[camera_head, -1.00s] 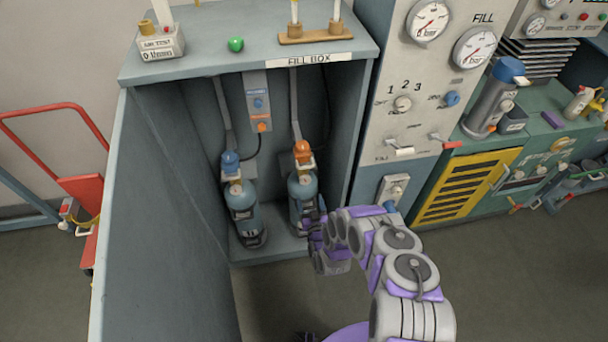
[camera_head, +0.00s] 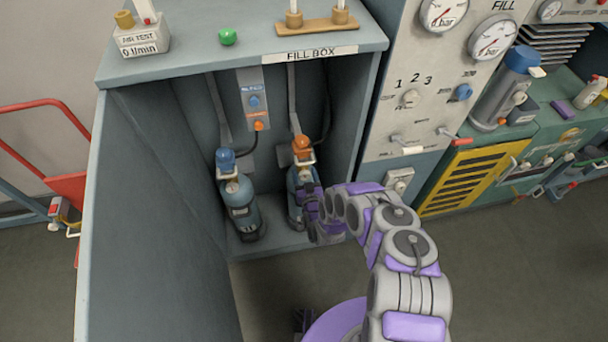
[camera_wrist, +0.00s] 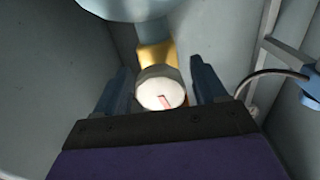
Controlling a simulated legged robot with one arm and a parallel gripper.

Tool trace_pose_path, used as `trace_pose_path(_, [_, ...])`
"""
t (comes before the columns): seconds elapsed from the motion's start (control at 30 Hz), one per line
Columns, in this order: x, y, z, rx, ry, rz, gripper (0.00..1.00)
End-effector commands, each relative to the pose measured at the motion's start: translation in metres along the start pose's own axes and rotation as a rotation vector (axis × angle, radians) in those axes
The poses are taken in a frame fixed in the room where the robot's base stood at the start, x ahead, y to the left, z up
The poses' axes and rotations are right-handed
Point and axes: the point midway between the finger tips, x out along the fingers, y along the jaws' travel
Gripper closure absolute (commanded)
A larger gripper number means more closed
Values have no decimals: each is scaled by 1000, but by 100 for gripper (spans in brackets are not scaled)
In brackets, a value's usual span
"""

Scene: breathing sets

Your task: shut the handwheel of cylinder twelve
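Two blue cylinders stand in the fill box: a left one (camera_head: 241,212) with a blue top (camera_head: 225,160), and a right one (camera_head: 293,190) with an orange top (camera_head: 301,147). I cannot read a number twelve on either. My gripper (camera_head: 313,207) is at the right cylinder, hiding part of its right side. In the wrist view, my gripper (camera_wrist: 160,98) is open, with its dark fingers on either side of a round white face (camera_wrist: 160,94) with a red mark. A brass part (camera_wrist: 156,55) is behind that face. I cannot tell whether the fingers touch it.
The fill box (camera_head: 170,170) has walls close around both cylinders. A gauge panel (camera_head: 420,80) stands to the right. The floor in front (camera_head: 510,270) is clear.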

Motion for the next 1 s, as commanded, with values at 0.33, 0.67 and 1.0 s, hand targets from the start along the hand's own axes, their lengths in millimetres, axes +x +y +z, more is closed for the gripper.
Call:
trace_pose_path(0.33, [0, -1, 1, -2, -1, 1, 62])
trace_pose_path(0.67, [1, -1, 2, 72, -2, 0, 76])
trace_pose_path(1.0, [0, -2, 3, 130, -6, -1, 76])
